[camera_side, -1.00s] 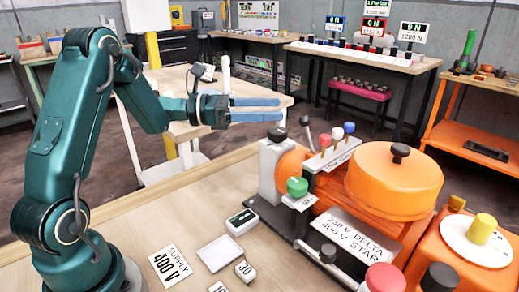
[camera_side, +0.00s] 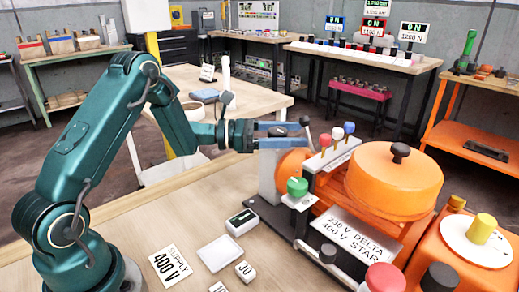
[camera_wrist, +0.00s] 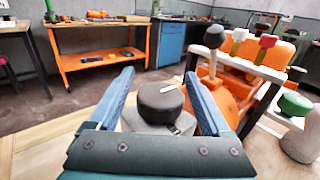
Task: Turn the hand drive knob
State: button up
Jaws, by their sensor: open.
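The hand drive knob, a dark round knob (camera_side: 277,131) with a pale mark on top, sits on a grey block (camera_side: 269,182) at the left end of the orange machine. In the wrist view the knob (camera_wrist: 161,103) lies between my two blue fingers, with a visible gap on each side. My gripper (camera_side: 290,134) is open and level, at about the knob's height in the side view. It also shows in the wrist view (camera_wrist: 158,82). In the side view the fingers partly hide the knob.
Right of the knob stand a black-tipped lever (camera_side: 306,122), a rack of coloured knobs (camera_side: 335,146) and a green knob (camera_side: 297,187). An orange drum (camera_side: 394,185) lies beyond.

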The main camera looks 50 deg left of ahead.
grip_shut()
jog(key=shift+s+d+m+g+h, duration=0.15)
jog(key=shift+s+m+g+h, duration=0.05)
jog(key=shift+m+g+h, duration=0.9)
jog(key=shift+s+d+m+g+h, duration=0.1)
jog(key=shift+s+m+g+h, duration=0.05)
jog(key=shift+m+g+h, duration=0.9)
jog(key=shift+s+d+m+g+h, duration=0.15)
jog(key=shift+m+g+h, duration=0.3)
jog(key=shift+g, duration=0.55)
jog(key=shift+s+m+g+h, duration=0.2)
jog(key=shift+m+g, duration=0.4)
jog(key=shift+g, duration=0.35)
jog(key=shift+s+m+g+h, duration=0.25)
jog(key=shift+m+g, duration=0.55)
jog(key=shift+g, duration=0.4)
grip_release()
jog(key=shift+w, duration=0.1)
jog(key=shift+w+n+t, duration=0.15)
jog(key=shift+n+t, duration=0.65)
jog(key=shift+t, duration=0.4)
